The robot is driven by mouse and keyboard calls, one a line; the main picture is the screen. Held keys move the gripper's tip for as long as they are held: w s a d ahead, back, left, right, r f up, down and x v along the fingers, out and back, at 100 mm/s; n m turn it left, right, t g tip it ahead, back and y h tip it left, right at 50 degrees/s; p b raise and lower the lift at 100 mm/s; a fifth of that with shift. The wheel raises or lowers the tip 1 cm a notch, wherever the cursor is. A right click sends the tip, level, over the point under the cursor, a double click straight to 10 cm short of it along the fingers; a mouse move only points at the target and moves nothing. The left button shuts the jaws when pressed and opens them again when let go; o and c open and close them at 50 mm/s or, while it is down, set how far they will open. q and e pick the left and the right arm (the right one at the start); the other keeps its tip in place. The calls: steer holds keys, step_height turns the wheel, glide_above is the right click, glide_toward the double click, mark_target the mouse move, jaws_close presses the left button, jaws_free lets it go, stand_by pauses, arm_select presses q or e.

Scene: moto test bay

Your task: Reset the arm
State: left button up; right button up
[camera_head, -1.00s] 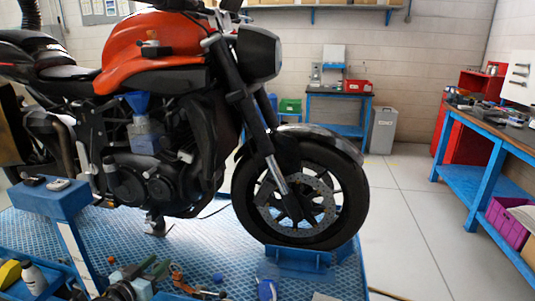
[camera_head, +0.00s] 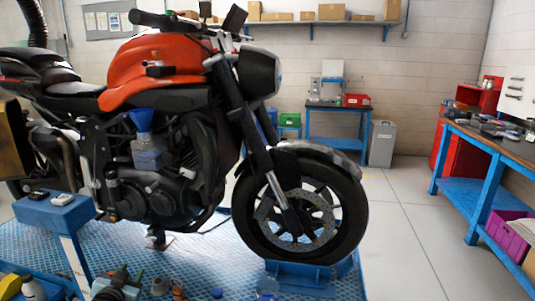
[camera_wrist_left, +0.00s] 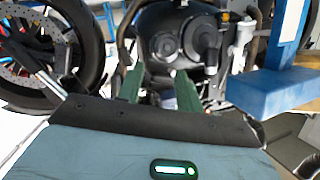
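My left gripper (camera_head: 128,275) is low at the left in the head view, in front of the motorcycle and right of a small blue stand. In the left wrist view its two green fingers (camera_wrist_left: 158,88) are spread apart, with nothing visible held between them. The orange and black motorcycle (camera_head: 160,65) stands upright, its front wheel in a blue chock (camera_head: 300,277). Its engine (camera_wrist_left: 180,40) shows beyond the fingers in the left wrist view. My right gripper is in neither view.
The blue stand (camera_head: 58,212) carries two small items. A white bottle (camera_head: 32,288) and loose parts lie at bottom left. A blue workbench (camera_head: 475,185) stands at right, with a purple crate (camera_head: 510,236) below. The grey floor between motorcycle and workbench is clear.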

arm_select(q)
steer(key=s+d+f+g+h, duration=0.1)
steer(key=s+d+f+g, duration=0.1)
steer(key=s+d+f, duration=0.55)
steer(key=s+d+f+g+h, duration=0.1)
steer(key=s+d+f, duration=0.2)
steer(key=s+f, duration=0.85)
steer(key=s+d+g, duration=0.1)
steer(key=s+d, duration=0.3)
steer(key=s, duration=0.9)
steer(key=s+d+f+n+g+h, duration=0.1)
steer(key=s+d+g, duration=0.1)
steer(key=s, duration=1.1)
steer(key=shift+s+d+f, duration=0.25)
steer(key=shift+s+d, duration=0.1)
steer(key=shift+d, duration=0.55)
